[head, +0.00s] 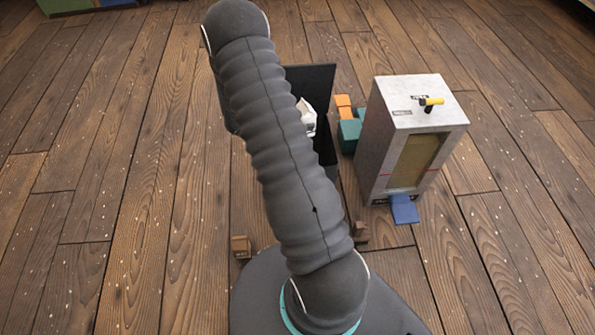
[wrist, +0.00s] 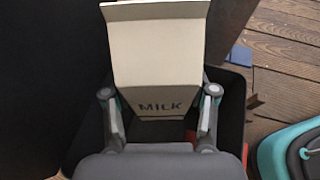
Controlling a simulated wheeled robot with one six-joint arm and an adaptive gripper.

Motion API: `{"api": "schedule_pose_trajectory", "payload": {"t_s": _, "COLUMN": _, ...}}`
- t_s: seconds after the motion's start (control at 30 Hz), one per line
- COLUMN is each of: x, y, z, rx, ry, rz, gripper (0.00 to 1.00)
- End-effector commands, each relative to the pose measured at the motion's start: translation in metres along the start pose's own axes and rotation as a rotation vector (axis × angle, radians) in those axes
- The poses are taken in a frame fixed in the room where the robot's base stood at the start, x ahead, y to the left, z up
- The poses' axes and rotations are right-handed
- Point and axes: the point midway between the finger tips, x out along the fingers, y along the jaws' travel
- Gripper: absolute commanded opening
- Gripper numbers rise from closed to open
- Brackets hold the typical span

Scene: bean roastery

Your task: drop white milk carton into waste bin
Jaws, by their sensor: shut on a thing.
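The white milk carton (wrist: 160,60), marked MILK, is between the two fingers of my gripper (wrist: 160,94) in the wrist view. My gripper is shut on it. In the head view, only a small white part of the carton (head: 308,121) shows beside my arm, which hides my gripper. A black open-topped bin (wrist: 234,112) lies behind and below the carton in the wrist view. The carton covers much of its opening, and its depth cannot be told.
A tall black panel (head: 322,85) stands behind my arm. A grey box (head: 397,135) with a yellow-handled knob stands right of it. Orange and green blocks (head: 349,134) lie between them. Small brown blocks (head: 240,246) are near my base. The plank floor at left is clear.

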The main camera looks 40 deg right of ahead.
Motion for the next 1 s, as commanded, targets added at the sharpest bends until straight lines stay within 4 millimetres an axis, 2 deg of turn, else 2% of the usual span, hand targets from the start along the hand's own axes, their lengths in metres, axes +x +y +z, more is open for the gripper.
{"api": "schedule_pose_trajectory", "payload": {"t_s": 0.1, "x": 0.005, "y": 0.0, "z": -0.014, "rx": -0.001, "ry": 0.0, "rz": 0.001, "gripper": 0.31}}
{"api": "schedule_pose_trajectory", "payload": {"t_s": 0.23, "x": 0.009, "y": 0.0, "z": -0.021, "rx": 0.0, "ry": 0.0, "rz": 0.002, "gripper": 0.31}}
{"api": "schedule_pose_trajectory", "payload": {"t_s": 0.63, "x": 0.01, "y": 0.0, "z": -0.024, "rx": 0.0, "ry": 0.0, "rz": 0.002, "gripper": 0.31}}
{"api": "schedule_pose_trajectory", "payload": {"t_s": 0.67, "x": 0.01, "y": 0.0, "z": -0.024, "rx": 0.0, "ry": 0.0, "rz": 0.002, "gripper": 0.62}}
{"api": "schedule_pose_trajectory", "payload": {"t_s": 0.77, "x": 0.01, "y": 0.0, "z": -0.024, "rx": 0.0, "ry": 0.0, "rz": 0.002, "gripper": 0.86}}
{"api": "schedule_pose_trajectory", "payload": {"t_s": 1.0, "x": 0.01, "y": 0.0, "z": -0.024, "rx": 0.0, "ry": 0.0, "rz": 0.002, "gripper": 0.86}}
